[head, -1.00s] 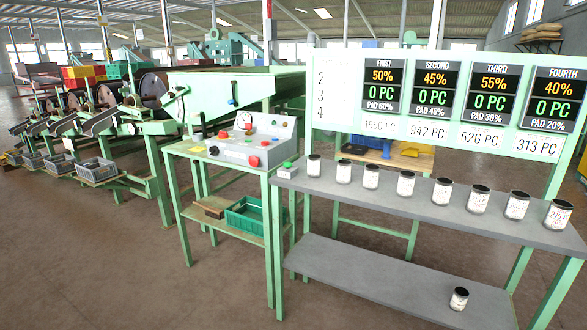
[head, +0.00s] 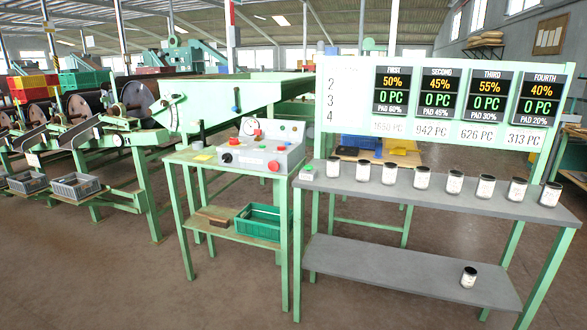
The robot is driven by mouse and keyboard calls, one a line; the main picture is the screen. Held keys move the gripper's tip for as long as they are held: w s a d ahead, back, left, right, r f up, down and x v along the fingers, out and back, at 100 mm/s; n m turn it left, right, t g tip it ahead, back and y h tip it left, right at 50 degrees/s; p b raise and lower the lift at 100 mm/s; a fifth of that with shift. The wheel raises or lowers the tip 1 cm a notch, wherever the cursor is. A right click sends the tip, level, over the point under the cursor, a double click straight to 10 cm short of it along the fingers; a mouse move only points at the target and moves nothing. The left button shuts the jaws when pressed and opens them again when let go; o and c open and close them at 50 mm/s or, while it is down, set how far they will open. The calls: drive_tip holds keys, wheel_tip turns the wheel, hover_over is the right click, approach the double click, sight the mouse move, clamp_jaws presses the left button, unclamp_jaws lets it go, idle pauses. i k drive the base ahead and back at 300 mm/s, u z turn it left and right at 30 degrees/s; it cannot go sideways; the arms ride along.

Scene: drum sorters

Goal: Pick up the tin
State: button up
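Several small white tins with dark lids stand upright in a row on the grey upper shelf (head: 420,189) of a green rack; the leftmost tin (head: 333,167) and the rightmost tin (head: 550,194) mark its ends. One more tin (head: 469,277) stands upright and alone on the grey lower shelf (head: 385,276), toward its right end. The tins look alike; their labels are too small to read. I cannot tell which tin is meant. My gripper is not in view.
A green-legged control stand (head: 262,157) with buttons is left of the rack, with a green crate (head: 262,221) on its lower board. A display board (head: 440,103) rises behind the upper shelf. Drum machines (head: 137,97) and grey crates (head: 75,185) fill the left. Brown floor lies open in front.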

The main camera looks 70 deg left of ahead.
sight(363, 170)
drive_tip(key=u, duration=1.55)
drive_tip(key=i, duration=0.5)
drive_tip(key=u, duration=2.7)
drive_tip(key=k, duration=2.3)
drive_tip(key=z, duration=2.4)
drive_tip(key=i, duration=0.3)
drive_tip(key=u, duration=0.2)
